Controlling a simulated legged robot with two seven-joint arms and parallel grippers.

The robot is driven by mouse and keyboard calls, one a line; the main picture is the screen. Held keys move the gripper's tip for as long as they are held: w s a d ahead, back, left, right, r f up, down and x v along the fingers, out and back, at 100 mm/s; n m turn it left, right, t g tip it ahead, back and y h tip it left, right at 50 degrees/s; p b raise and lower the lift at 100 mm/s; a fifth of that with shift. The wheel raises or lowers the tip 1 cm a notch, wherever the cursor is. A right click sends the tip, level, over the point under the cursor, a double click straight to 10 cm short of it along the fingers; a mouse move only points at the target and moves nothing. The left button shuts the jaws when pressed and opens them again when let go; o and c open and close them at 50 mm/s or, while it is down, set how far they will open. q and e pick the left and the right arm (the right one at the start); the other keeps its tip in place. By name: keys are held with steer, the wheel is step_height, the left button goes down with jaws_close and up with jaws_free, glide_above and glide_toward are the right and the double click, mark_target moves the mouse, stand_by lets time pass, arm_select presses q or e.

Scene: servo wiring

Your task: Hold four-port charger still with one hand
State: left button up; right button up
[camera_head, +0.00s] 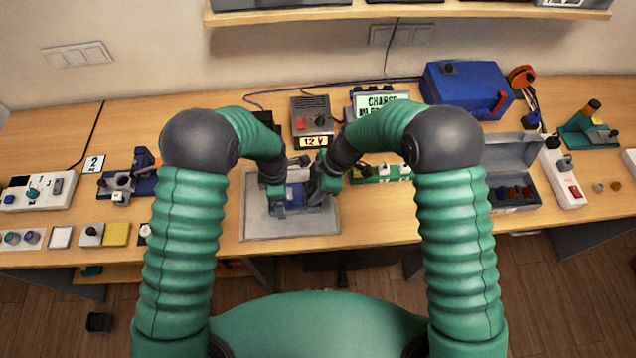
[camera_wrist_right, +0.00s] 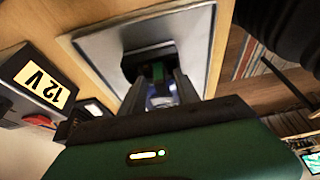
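The right gripper (camera_head: 318,192) and the left gripper (camera_head: 280,203) are close together over a grey mat (camera_head: 262,227), facing each other. A small blue-grey object (camera_head: 296,198) lies between them, mostly hidden; I cannot tell whether it is the four-port charger. In the right wrist view, my right gripper's two fingers (camera_wrist_right: 160,92) stand around a pale bluish thing (camera_wrist_right: 161,97); contact is unclear. The left gripper (camera_wrist_right: 150,66) appears just beyond. A green strip with white parts (camera_head: 372,177) lies right of the mat, partly behind my right arm.
A 12 V supply (camera_head: 312,118) stands behind the mat and a charge sign (camera_head: 381,103) beside it. A blue case (camera_head: 465,88) is at the back right. An open grey box (camera_head: 512,190) and a white power strip (camera_head: 567,180) are at right. A white panel (camera_head: 38,190) is at left.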

jaws_close()
stand_by(0.7)
